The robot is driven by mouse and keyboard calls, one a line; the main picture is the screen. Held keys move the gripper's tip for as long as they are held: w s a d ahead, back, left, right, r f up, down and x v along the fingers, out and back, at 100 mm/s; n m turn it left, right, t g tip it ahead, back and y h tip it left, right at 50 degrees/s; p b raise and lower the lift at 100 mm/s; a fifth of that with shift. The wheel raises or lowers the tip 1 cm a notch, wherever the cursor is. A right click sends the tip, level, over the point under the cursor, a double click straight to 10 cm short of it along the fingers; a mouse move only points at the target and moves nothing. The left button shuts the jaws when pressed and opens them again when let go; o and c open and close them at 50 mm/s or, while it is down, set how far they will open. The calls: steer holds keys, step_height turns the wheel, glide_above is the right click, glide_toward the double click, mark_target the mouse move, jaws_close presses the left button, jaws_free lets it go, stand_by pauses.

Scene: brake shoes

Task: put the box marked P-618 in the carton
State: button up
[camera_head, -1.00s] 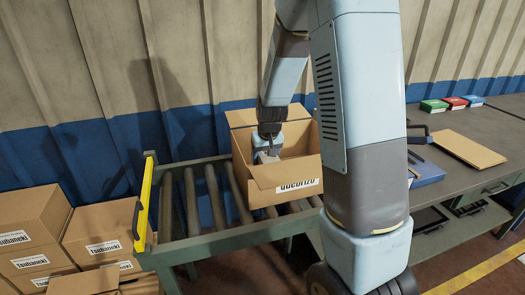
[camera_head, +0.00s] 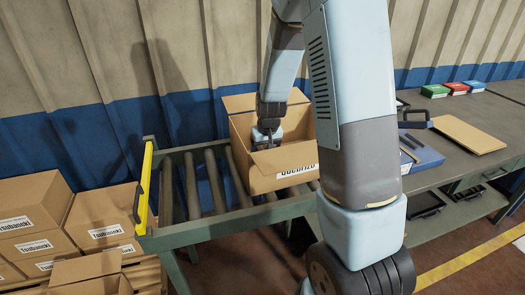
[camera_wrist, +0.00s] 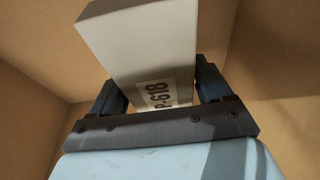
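The carton (camera_head: 287,173) is an open brown cardboard box with flaps up and a white label, standing on a roller conveyor. My gripper (camera_head: 265,141) reaches down into it from above. In the wrist view, the box marked P-618 (camera_wrist: 140,45) is pale, with its label near the palm. It lies between the two fingers of my gripper (camera_wrist: 163,85), which appear shut on its sides. Brown carton walls surround it in that view. In the head view the box is mostly hidden by the gripper and the carton's front wall. Its distance from the carton floor cannot be told.
The roller conveyor (camera_head: 193,183) has a yellow end bar (camera_head: 144,186) at left. Closed cartons (camera_head: 30,215) are stacked at the lower left. A grey bench (camera_head: 500,120) at right holds a blue case (camera_head: 422,152), a cardboard sheet (camera_head: 468,134) and small coloured boxes (camera_head: 455,88).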

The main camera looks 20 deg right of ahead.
steer(key=o, duration=0.3)
steer(key=shift+r, duration=0.1)
steer(key=v, duration=0.5)
steer(key=shift+r, duration=0.4)
steer(key=shift+v, duration=0.95)
steer(key=shift+s+r, duration=0.1)
steer(key=s+a+r+t, duration=0.1)
steer(key=s+r, duration=1.1)
steer(key=r, duration=0.2)
steer(key=shift+t, duration=0.7)
steer(key=s+r, duration=0.2)
steer(key=s, duration=0.3)
steer(key=s+r, duration=0.2)
steer(key=s, duration=0.3)
steer(key=s+r, duration=0.2)
steer(key=s, duration=0.4)
steer(key=shift+a+r, duration=0.15)
steer(key=shift+r, duration=0.1)
